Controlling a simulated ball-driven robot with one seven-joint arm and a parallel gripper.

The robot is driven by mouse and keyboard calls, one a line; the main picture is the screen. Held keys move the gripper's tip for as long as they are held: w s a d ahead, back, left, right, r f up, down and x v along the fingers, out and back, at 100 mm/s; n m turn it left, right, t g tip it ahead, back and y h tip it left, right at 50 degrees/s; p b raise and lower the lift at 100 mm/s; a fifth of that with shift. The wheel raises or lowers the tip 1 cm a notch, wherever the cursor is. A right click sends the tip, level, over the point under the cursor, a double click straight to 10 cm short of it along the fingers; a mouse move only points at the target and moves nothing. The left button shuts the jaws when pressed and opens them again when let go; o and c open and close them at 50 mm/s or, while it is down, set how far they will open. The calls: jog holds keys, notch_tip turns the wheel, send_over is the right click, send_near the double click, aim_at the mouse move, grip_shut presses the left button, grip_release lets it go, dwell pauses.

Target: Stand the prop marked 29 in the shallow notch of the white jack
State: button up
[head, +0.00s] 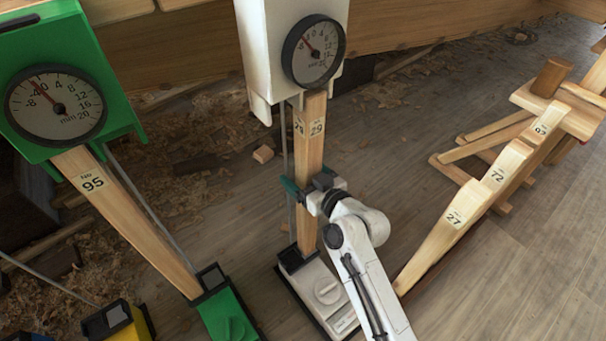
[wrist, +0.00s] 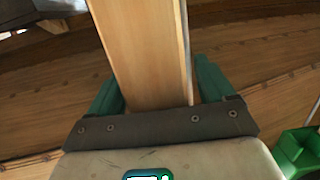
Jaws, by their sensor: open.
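The prop marked 29 (head: 311,150) is a pale wooden post standing nearly upright at the white jack. Its foot is at the black block on the jack's white base (head: 326,290). Its top reaches the underside of the white gauge housing (head: 266,45), beside the round dial (head: 313,50). The shallow notch cannot be made out. My gripper (head: 308,187) is open around the prop, below its label. In the wrist view the prop (wrist: 145,55) passes between the green fingers of my gripper (wrist: 158,88). No firm grip shows.
A green jack (head: 228,312) with a prop marked 95 (head: 125,215) stands at left. Part of a yellow jack (head: 118,322) shows at lower left. Props 27 (head: 455,219), 72 (head: 496,175) and 93 (head: 540,128) lean on a wooden trestle at right. Shavings litter the floor.

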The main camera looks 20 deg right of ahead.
jog(key=shift+f, duration=0.15)
jog(key=p+v, duration=0.2)
jog(key=v, duration=0.9)
jog(key=shift+f+b+v, duration=0.15)
jog(key=shift+b+v, duration=0.2)
jog(key=shift+v, duration=0.85)
jog(key=shift+f+b+v, duration=0.2)
jog(key=shift+b+v, duration=0.15)
jog(key=shift+v, duration=0.85)
jog(key=shift+s+r, duration=0.15)
